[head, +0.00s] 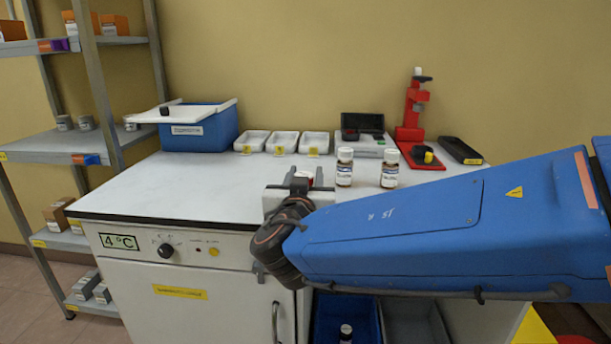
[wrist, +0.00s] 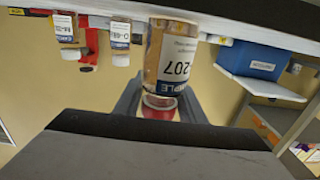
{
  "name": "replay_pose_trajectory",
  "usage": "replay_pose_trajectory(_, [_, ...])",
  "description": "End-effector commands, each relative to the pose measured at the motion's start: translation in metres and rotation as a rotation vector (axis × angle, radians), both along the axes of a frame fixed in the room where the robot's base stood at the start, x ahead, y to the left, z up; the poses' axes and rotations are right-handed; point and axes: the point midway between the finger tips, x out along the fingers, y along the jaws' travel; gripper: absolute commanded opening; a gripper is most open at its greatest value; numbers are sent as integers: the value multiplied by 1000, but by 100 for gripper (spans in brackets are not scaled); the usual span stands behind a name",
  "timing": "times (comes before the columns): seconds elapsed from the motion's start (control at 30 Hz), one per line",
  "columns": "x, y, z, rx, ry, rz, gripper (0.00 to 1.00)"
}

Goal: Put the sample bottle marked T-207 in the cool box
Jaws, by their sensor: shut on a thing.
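My gripper (head: 300,184) is over the front part of the worktop. It is shut on a brown sample bottle (wrist: 172,55) by its red and white cap. The bottle's label shows "207" upside down in the wrist view; in the head view the gripper hides most of it. I cannot tell whether its base touches the worktop. The blue cool box (head: 208,137) stands at the back left of the worktop, left of and behind the gripper. Its white lid (head: 183,112) lies askew on top. The box also shows in the wrist view (wrist: 255,62).
Two other labelled bottles (head: 344,168) (head: 389,168) stand right of the gripper. Several white trays (head: 283,143) sit along the back. A red stand (head: 413,115) is at the back right. A shelf rack (head: 90,100) is at the left. The left worktop is clear.

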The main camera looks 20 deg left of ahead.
Motion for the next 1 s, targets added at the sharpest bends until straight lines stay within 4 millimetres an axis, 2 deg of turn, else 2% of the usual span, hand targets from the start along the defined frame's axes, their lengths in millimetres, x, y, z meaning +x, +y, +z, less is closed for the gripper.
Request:
replay_pose_trajectory(0.23, [0, 0, -2, 0, 0, 0, 8])
replay_pose_trajectory(0.27, [0, 0, -2, 0, 0, 0, 39])
replay_pose_trajectory(0.33, [0, 0, -2, 1, 0, 0, 55])
replay_pose_trajectory(0.7, [0, 0, 2, 2, -1, 0, 55])
replay_pose_trajectory(0.87, [-17, -3, 2, 3, 0, 2, 55])
replay_pose_trajectory(1.0, [-42, -9, 1, 2, -1, 4, 55])
